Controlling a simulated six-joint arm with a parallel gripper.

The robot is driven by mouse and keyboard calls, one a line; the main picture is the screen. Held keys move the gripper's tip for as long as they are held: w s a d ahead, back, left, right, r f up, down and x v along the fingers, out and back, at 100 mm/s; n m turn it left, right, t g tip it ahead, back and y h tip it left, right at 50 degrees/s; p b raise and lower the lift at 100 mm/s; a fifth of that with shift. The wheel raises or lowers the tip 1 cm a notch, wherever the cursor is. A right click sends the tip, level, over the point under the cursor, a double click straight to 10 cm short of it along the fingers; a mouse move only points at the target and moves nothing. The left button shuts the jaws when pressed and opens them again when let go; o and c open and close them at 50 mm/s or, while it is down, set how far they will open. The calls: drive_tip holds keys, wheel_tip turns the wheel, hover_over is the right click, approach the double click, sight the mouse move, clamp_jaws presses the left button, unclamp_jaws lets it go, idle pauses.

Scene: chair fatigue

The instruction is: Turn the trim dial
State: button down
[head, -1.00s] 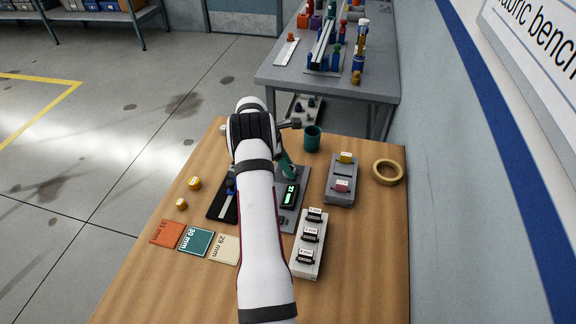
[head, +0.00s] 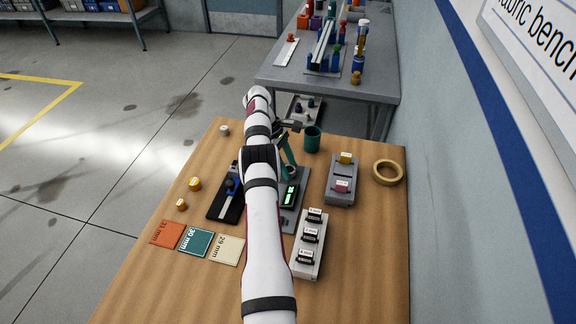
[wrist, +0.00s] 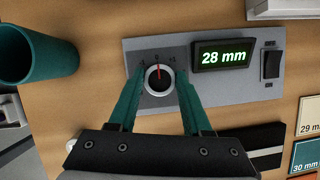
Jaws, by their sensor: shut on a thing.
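The trim dial (wrist: 159,79) is a round black knob with a pale rim and a red pointer, on a grey panel (wrist: 222,99). In the wrist view the pointer aims at the middle mark of the printed scale. My gripper (wrist: 160,74) has its teal fingers on either side of the dial, shut on it. The lit green display (wrist: 223,55) beside it reads 28 mm. In the head view the dial (head: 291,171) shows just beyond the display, with my gripper (head: 289,164) at it; my arm hides part of the panel.
A black rocker switch (wrist: 271,65) is on the panel. A teal cup (head: 312,139) stands close behind my gripper. A black slide gauge (head: 226,205) lies left, a grey block (head: 341,183) right, colour cards (head: 195,241) in front. The table's left side is mostly clear.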

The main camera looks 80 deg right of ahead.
sight(292, 170)
idle(0.3)
drive_tip(key=shift+c, duration=1.7)
unclamp_jaws()
drive_tip(key=r, duration=0.2)
drive_tip(key=s+r, duration=0.1)
drive_tip(key=r, duration=0.2)
drive_tip(key=shift+s+a, duration=0.1)
drive_tip(key=shift+a, duration=0.05)
drive_tip(key=s+a+r, duration=0.3)
drive_tip(key=s+r, duration=0.3)
drive_tip(key=s, duration=0.4)
drive_tip(key=shift+a, duration=0.3)
